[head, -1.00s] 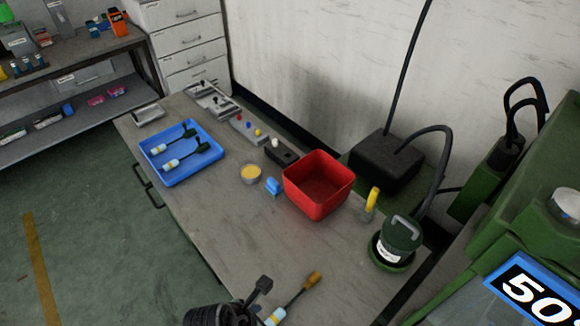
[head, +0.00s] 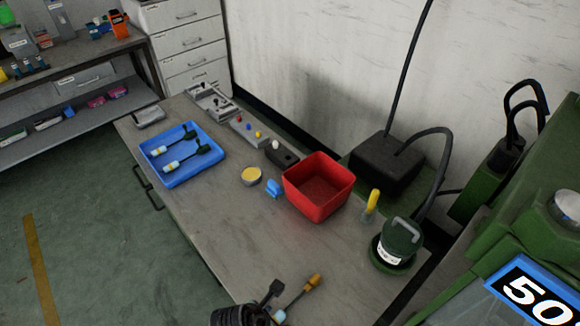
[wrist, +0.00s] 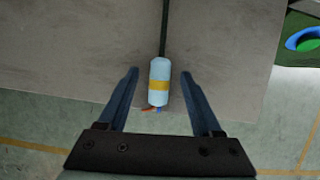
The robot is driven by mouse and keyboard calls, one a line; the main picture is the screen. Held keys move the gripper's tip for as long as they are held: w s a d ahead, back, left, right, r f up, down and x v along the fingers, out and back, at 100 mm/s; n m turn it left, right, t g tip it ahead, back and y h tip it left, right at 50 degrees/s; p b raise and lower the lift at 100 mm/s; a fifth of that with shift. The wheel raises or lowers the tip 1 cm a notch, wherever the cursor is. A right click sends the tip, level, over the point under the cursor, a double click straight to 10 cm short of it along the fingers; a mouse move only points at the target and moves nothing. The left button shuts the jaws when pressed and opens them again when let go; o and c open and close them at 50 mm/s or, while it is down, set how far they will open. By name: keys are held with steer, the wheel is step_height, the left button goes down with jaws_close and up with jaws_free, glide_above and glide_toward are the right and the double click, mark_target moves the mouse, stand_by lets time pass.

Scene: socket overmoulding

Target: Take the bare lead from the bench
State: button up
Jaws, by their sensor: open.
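The bare lead (wrist: 160,82) shows in the wrist view with a light-blue sleeve, a yellow band, small orange and blue wire ends, and a dark cable running up out of the picture. In the head view, its light-blue part (head: 279,316) is at the bottom edge, in line with a thin dark stem and an orange-brown end (head: 313,282). My gripper (wrist: 159,75) is open, one finger on each side of the sleeve, with a gap on both sides. In the head view one dark finger shows left of the lead; the other cannot be made out.
A red bin (head: 318,190), a blue tray (head: 205,172) with two dark-headed leads, a yellow-topped tub (head: 251,175) and a green canister (head: 400,238) stand farther along the bench. The bench between lead and bin is clear. The bench edge (wrist: 60,94) lies close by.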

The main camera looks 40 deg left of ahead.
jaws_close()
stand_by(0.3)
